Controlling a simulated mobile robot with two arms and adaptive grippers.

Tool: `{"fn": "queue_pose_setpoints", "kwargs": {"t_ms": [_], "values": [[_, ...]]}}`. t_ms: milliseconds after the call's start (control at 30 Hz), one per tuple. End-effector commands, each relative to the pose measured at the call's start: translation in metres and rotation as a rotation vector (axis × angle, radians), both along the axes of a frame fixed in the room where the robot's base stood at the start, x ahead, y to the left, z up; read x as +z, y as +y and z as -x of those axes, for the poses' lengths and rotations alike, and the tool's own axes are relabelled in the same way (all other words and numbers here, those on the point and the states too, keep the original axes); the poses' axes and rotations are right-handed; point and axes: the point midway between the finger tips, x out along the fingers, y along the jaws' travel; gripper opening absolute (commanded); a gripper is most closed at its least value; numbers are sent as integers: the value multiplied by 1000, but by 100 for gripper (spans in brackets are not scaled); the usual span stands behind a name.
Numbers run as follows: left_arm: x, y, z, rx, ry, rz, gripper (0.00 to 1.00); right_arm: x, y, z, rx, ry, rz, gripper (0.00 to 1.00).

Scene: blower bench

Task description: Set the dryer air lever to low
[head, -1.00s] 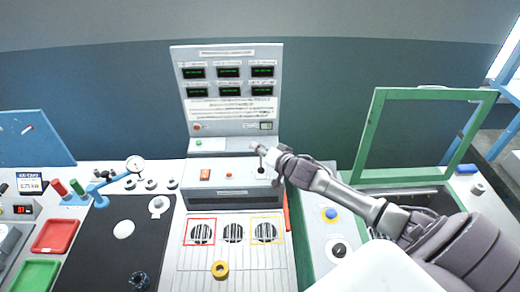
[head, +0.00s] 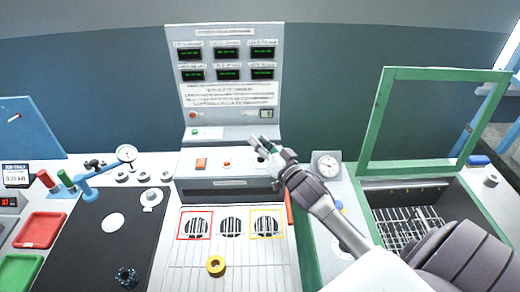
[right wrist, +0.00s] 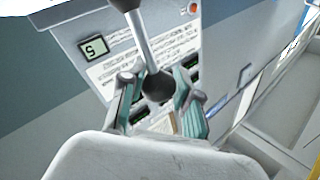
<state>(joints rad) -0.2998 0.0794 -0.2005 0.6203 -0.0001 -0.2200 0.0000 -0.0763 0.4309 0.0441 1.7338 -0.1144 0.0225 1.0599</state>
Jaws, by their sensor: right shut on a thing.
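The air lever shows best in the right wrist view as a pale metal rod (right wrist: 140,38) ending in a black ball knob (right wrist: 158,87). It stands on the grey control box (head: 221,166) below the display panel. My right gripper (head: 265,148) is at the lever, at the right end of the box. In the right wrist view its fingers (right wrist: 157,98) lie on both sides of the black knob, shut on it. In the head view the gripper covers most of the lever, so its exact setting is hard to read. My left gripper is not in view.
A display panel (head: 223,118) rises behind the box. A round gauge (head: 327,164) and an open green-framed lid (head: 437,72) are on the right. A black mat (head: 90,250) and dial stand (head: 127,154) are on the left.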

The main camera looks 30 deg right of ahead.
Motion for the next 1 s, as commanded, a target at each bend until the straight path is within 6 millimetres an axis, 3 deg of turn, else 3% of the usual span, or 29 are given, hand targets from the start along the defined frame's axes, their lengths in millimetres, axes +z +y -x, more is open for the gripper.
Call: {"fn": "queue_pose_setpoints", "kwargs": {"t_ms": [33,300,967,1000], "values": [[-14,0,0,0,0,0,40,-8,1,3,-2,-30,15,0],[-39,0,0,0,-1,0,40,-7,7,11,-1,-150,93,0],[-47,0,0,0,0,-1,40,-5,10,15,1,-201,124,0],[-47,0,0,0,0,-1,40,-5,10,15,1,-201,124,37]]}}
